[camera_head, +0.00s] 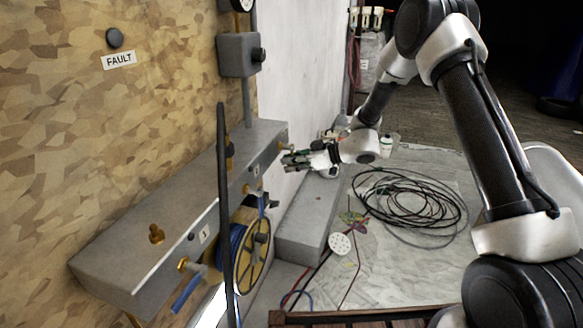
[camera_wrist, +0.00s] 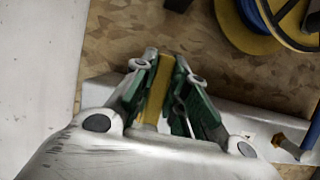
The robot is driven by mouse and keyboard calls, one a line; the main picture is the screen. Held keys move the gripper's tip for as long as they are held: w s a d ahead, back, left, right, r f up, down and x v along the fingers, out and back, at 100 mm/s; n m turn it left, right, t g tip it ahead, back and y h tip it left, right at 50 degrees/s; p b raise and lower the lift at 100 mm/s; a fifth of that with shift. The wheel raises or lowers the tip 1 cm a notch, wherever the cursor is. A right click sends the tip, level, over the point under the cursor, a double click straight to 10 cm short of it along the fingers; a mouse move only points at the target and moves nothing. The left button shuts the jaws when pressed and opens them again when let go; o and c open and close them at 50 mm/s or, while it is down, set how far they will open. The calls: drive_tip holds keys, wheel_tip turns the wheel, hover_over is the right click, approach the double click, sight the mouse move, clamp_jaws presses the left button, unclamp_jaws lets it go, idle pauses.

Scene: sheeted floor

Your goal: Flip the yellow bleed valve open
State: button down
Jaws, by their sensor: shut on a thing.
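My gripper (camera_head: 287,159) is at the far end of the grey manifold box (camera_head: 170,215), beside its front face. In the wrist view my gripper (camera_wrist: 166,62) has its green-padded fingers closed on a yellow bar, the yellow bleed valve's handle (camera_wrist: 157,92). The handle runs lengthwise between the fingers, and its base is hidden by the gripper. In the head view the handle is too small and covered to make out clearly.
A yellow reel of blue hose (camera_head: 252,250) hangs below the manifold, and also shows in the wrist view (camera_wrist: 245,28). A blue-handled valve (camera_head: 186,290) is at the near end. A black cable coil (camera_head: 410,205) lies on the sheeted floor to the right.

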idle(0.3)
drive_tip(key=c, duration=1.4)
unclamp_jaws()
drive_tip(key=shift+w, duration=0.1)
drive_tip(key=v, duration=1.2)
